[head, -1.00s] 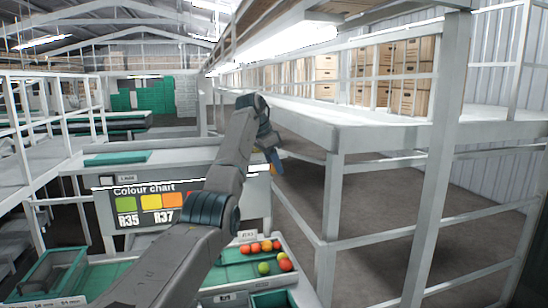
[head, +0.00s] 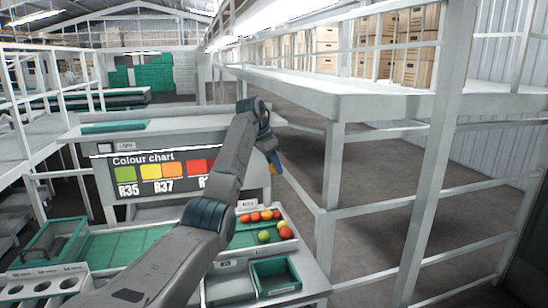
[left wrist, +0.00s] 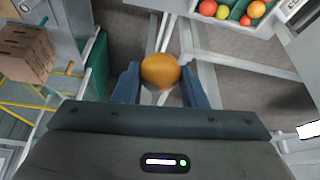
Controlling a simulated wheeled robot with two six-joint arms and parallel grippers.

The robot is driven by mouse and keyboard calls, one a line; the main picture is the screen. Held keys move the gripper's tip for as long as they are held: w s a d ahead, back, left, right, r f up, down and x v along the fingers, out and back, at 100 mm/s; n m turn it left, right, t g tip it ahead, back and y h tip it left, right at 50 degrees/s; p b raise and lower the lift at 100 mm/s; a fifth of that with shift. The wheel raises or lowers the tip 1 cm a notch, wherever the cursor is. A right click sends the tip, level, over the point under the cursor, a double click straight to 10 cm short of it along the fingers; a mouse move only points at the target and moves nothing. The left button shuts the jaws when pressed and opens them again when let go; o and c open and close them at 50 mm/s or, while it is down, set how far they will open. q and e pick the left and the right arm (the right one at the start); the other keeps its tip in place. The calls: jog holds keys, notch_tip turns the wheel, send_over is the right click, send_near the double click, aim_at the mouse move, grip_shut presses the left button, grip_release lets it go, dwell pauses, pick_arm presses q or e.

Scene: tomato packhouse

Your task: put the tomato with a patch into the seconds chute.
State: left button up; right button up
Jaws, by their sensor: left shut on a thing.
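My left gripper (left wrist: 160,88) is shut on an orange tomato (left wrist: 161,71) in the left wrist view. The tomato sits between the two blue fingers, over the floor; I cannot make out a patch on it. In the head view my left gripper (head: 276,164) is raised at the right end of the colour chart, and the tomato is mostly hidden there. I cannot tell which opening is the seconds chute. My right gripper is not in view.
A green-lined tray (head: 246,241) on the bench holds several red, orange and green tomatoes. In front is an empty green bin (head: 273,291). A white block with three holes (head: 22,293) stands front left. A colour chart (head: 148,198) stands behind. White shelving (head: 385,108) blocks the right.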

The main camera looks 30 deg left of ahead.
pick_arm(q)
notch_tip(320, 180, down, 48)
jog(key=b, duration=1.6)
jog(key=shift+r, duration=0.25)
jog(key=shift+f+b, duration=0.75)
jog(key=shift+f, duration=0.15)
jog(key=shift+f+b, duration=0.45)
jog(key=shift+f, duration=0.2)
dwell(0.5)
jog(key=o, duration=0.8)
jog(key=c, duration=0.3)
